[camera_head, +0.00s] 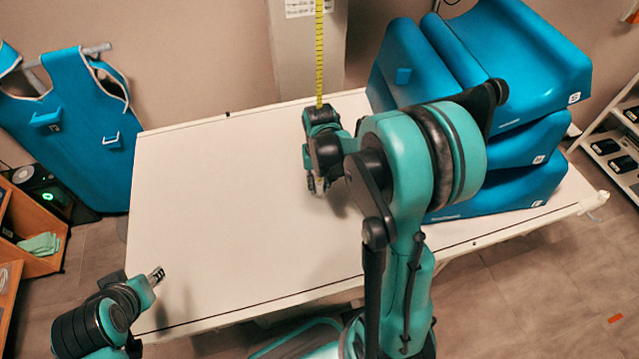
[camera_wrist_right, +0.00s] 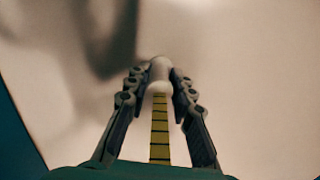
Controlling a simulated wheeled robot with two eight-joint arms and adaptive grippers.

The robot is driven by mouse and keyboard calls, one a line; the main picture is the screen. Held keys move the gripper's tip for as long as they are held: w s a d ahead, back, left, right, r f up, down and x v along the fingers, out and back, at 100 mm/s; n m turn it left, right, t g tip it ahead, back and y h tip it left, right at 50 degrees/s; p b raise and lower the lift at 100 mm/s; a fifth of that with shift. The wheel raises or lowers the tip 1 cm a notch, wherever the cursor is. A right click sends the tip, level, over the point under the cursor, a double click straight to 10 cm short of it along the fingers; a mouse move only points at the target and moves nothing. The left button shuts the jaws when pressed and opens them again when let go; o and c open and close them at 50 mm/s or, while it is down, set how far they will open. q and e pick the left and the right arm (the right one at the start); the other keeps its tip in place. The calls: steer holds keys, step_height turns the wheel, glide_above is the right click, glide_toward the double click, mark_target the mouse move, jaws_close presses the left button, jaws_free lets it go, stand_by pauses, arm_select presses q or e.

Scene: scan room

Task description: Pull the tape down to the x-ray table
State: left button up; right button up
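The yellow tape (camera_head: 319,50) with black marks hangs straight down in front of the pale column and passes behind my right wrist. In the right wrist view the tape (camera_wrist_right: 160,130) runs between the fingers to a white end piece (camera_wrist_right: 160,76). My right gripper (camera_head: 318,188) points down over the middle of the x-ray table (camera_head: 220,200). Its fingers, also in the right wrist view (camera_wrist_right: 159,84), are shut on the white end piece from both sides. The gap to the tabletop is hard to judge. My left gripper (camera_head: 156,275) is empty over the table's front left corner; its opening is too small to tell.
Blue foam wedges (camera_head: 510,130) are stacked on the table's right end, close to my right arm. A blue apron (camera_head: 80,120) hangs on a rack at the left. A wooden shelf (camera_head: 40,262) stands at the lower left. The table's left half is clear.

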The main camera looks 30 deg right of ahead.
mark_target(319, 182)
steer(key=shift+o, duration=0.6)
step_height(319, 182, up, 12)
stand_by(0.5)
steer(key=s+a+n+t, duration=0.4)
steer(key=s+a+t, duration=0.3)
steer(key=s+a, duration=0.3)
steer(key=shift+s+r+n, duration=0.3)
steer(key=shift+s, duration=0.15)
